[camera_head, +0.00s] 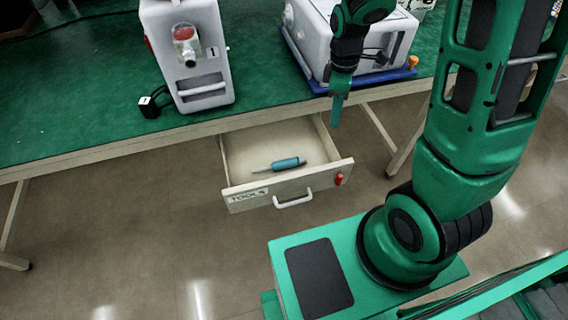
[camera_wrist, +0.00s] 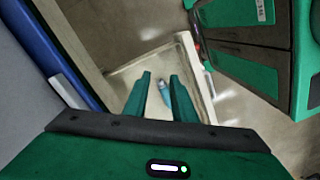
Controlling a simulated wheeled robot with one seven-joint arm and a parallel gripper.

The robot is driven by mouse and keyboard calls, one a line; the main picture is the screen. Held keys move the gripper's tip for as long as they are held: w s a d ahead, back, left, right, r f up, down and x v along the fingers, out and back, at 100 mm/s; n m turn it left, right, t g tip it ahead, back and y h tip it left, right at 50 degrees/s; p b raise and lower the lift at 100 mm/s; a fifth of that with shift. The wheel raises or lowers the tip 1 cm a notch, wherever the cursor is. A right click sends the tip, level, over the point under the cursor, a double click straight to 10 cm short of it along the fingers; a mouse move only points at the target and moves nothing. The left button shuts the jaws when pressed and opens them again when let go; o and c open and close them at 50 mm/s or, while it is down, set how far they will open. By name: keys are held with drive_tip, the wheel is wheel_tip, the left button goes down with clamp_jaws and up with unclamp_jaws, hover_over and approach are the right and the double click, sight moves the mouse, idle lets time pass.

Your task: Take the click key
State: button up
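A tool with a teal handle and a thin grey shank, which looks like the click key (camera_head: 287,163), lies in the open drawer (camera_head: 240,150) marked TOOLS. In the head view its handle points right and its shank left. In the wrist view its teal handle (camera_wrist: 164,86) shows partly, between and beyond my fingers. My gripper (camera_head: 337,115) hangs above and to the right of the drawer, apart from the tool. In the wrist view my gripper (camera_wrist: 161,77) has its two green fingers apart with nothing held between them.
The drawer has a white handle (camera_head: 293,200) and a red part (camera_head: 339,179) on its front. The drawer is otherwise clear.

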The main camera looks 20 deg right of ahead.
drive_tip(key=w+a+f+n, duration=0.3)
drive_tip(key=a+f+n, duration=0.35)
drive_tip(key=f, duration=0.25)
hover_over(304, 157)
drive_tip(key=f, duration=0.5)
drive_tip(key=shift+w+f, duration=0.2)
drive_tip(key=shift+w, duration=0.2)
drive_tip(key=shift+s+f, duration=0.15)
drive_tip(key=shift+f, duration=1.35)
drive_tip(key=shift+s+f, duration=0.15)
drive_tip(key=shift+f, duration=1.3)
clamp_jaws()
